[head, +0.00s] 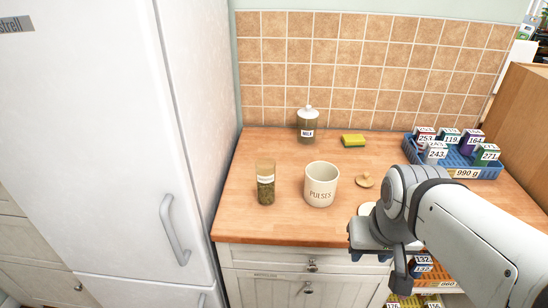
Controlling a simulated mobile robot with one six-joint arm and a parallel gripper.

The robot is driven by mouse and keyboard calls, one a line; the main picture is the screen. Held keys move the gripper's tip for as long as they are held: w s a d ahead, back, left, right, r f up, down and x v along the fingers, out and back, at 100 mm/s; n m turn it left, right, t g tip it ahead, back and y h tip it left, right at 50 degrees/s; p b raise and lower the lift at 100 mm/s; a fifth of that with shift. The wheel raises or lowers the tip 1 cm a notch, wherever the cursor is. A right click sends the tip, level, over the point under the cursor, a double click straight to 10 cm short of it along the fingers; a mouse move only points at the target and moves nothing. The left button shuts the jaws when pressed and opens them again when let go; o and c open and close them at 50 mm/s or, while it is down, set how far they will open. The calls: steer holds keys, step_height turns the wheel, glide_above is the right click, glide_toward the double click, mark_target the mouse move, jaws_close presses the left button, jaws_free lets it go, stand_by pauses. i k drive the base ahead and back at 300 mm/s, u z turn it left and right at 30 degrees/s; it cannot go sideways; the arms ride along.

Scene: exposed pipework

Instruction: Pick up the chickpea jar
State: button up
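A glass jar (265,190) with a brownish-green filling and a white label stands upright on the wooden counter (250,228), near its left side. The label is too small to read, so I cannot tell if this is the chickpea jar. A cream canister marked PULSES (321,188) stands just right of it; its inside is not clearly visible. A jar marked MILK (307,128) stands further back by the tiles. My gripper (378,262) is at the counter's front edge, right of and apart from the jars. Its fingers are not clear enough to judge the opening.
A round wooden lid (365,181) lies right of the canister. A yellow-green sponge (353,141) lies near the tiles. A blue crate (468,165) of small numbered boxes stands at right. A white fridge (130,150) borders the left. The counter's front left is clear.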

mark_target(265, 167)
steer(key=z, duration=1.8)
steer(key=k, duration=2.25)
steer(key=u, duration=1.15)
steer(key=i, duration=1)
steer(key=u, duration=0.05)
